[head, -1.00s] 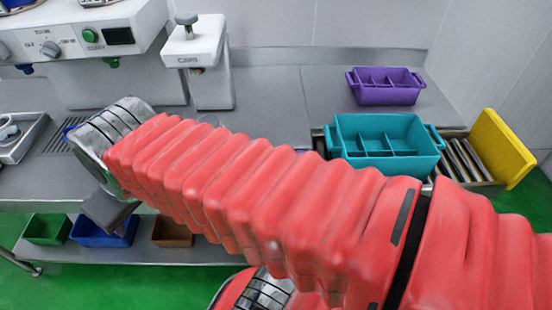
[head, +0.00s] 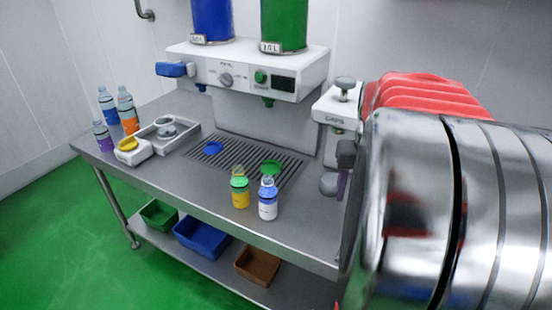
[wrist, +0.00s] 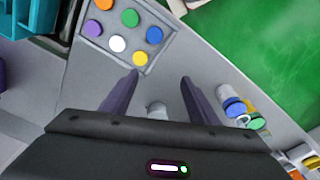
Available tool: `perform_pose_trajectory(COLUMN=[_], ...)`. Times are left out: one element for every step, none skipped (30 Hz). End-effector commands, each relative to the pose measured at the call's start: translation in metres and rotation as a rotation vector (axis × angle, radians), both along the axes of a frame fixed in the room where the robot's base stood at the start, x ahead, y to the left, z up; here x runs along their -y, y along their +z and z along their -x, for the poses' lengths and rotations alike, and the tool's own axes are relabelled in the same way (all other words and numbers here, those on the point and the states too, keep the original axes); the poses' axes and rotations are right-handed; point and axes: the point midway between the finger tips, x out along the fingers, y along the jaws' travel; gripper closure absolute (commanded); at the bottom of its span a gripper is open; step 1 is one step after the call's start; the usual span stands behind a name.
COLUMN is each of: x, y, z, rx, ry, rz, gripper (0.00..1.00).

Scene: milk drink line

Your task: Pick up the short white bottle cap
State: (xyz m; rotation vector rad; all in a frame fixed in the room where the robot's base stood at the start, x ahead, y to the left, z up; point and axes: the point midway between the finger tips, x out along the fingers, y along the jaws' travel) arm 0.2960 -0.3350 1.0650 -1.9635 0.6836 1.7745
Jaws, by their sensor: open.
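A round white cap (wrist: 118,43) sits in a grey tray (wrist: 152,66) with several other coloured caps in the wrist view. My gripper (wrist: 160,77) is open, with its two dark fingers apart. The white cap lies ahead of and left of the left fingertip, outside the gap. A pale grey-white cylinder (wrist: 156,108) shows between the fingers, farther back; I cannot tell what it is or whether it touches them. In the head view the cap tray is not visible, and my arm covers the right side.
Two capped bottles, yellow (head: 240,190) and white (head: 268,199), stand near the counter's front edge. The white caps dispenser (head: 338,108) is beside my arm. A teal divided bin (wrist: 30,15) is at upper left in the wrist view. Green floor (wrist: 235,40) lies beyond the counter.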

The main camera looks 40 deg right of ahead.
Motion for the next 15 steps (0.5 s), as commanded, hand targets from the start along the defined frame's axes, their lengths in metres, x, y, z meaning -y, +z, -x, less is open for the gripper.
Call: perform_pose_trajectory(x=[0.019, 0.029, 0.041, 0.051, 0.059, 0.069, 0.076, 0.082, 0.088, 0.092, 0.096, 0.099, 0.1, 0.101, 0.102], y=[-0.006, -0.009, -0.012, -0.015, -0.018, -0.021, -0.023, -0.026, -0.028, -0.03, -0.031, -0.032, -0.033, -0.033, -0.033], z=[0.011, 0.017, 0.025, 0.032, 0.038, 0.046, 0.052, 0.057, 0.063, 0.067, 0.07, 0.073, 0.075, 0.076, 0.077], rx=[-0.013, -0.021, -0.029, -0.034, -0.039, -0.046, -0.049, -0.054, -0.057, -0.058, -0.06, -0.062, -0.063, -0.064, -0.064], ry=[-0.038, -0.055, -0.078, -0.095, -0.112, -0.131, -0.143, -0.155, -0.167, -0.175, -0.181, -0.188, -0.192, -0.194, -0.195], rz=[-0.015, -0.025, -0.035, -0.042, -0.05, -0.06, -0.067, -0.073, -0.08, -0.083, -0.087, -0.09, -0.093, -0.093, -0.094], gripper=[0.46, 0.46, 0.46, 0.46, 0.46, 0.46, 0.46, 0.46, 0.46, 0.46, 0.46, 0.46, 0.46, 0.46, 0.46])
